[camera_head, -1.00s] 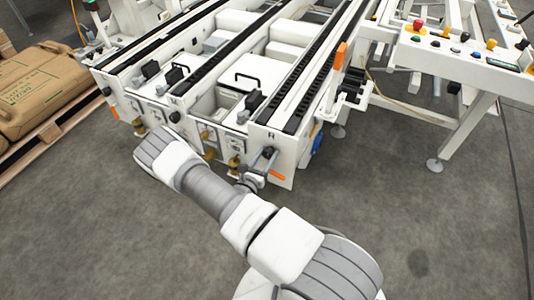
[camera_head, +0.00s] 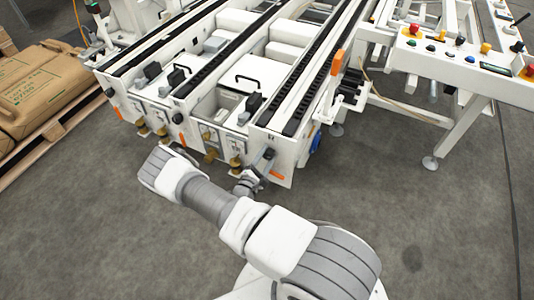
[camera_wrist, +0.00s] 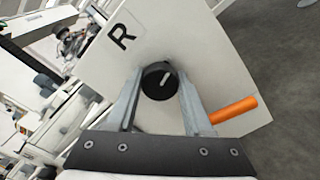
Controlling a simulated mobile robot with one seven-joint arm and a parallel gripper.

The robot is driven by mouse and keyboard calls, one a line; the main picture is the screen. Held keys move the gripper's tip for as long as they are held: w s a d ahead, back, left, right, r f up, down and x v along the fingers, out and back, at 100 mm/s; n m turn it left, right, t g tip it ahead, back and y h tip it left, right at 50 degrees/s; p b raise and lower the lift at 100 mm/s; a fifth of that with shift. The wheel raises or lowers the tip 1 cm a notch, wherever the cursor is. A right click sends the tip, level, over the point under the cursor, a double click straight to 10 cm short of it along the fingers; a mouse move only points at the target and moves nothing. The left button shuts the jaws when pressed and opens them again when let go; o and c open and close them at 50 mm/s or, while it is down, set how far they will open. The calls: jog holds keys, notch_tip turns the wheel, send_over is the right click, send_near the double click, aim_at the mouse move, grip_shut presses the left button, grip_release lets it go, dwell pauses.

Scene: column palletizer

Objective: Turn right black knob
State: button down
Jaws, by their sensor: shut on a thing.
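The right black knob (camera_wrist: 161,88) is round with a white pointer line and sits on a white end plate (camera_wrist: 205,85) marked "R". In the wrist view its pointer tilts up to the right. My gripper (camera_wrist: 159,74) has one finger on each side of the knob and is shut on it. In the head view my gripper (camera_head: 258,166) is at the front end of the right rail, and the knob is hard to make out there.
An orange handle (camera_wrist: 233,109) sticks out close to my right finger in the wrist view. A control panel (camera_head: 470,55) with coloured buttons stands at the right. A pallet with brown sacks (camera_head: 42,85) lies at the left. The front floor is clear.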

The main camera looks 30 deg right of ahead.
jog(key=m+p, duration=0.2)
jog(key=m, duration=0.3)
jog(key=shift+m+p, duration=0.3)
jog(key=shift+p, duration=0.05)
jog(key=shift+f, duration=0.1)
jog(key=shift+c, duration=1.5)
grip_release()
jog(key=shift+s+a, duration=0.1)
jog(key=shift+a, duration=0.05)
jog(key=p+v, duration=0.3)
jog(key=v, duration=1.4)
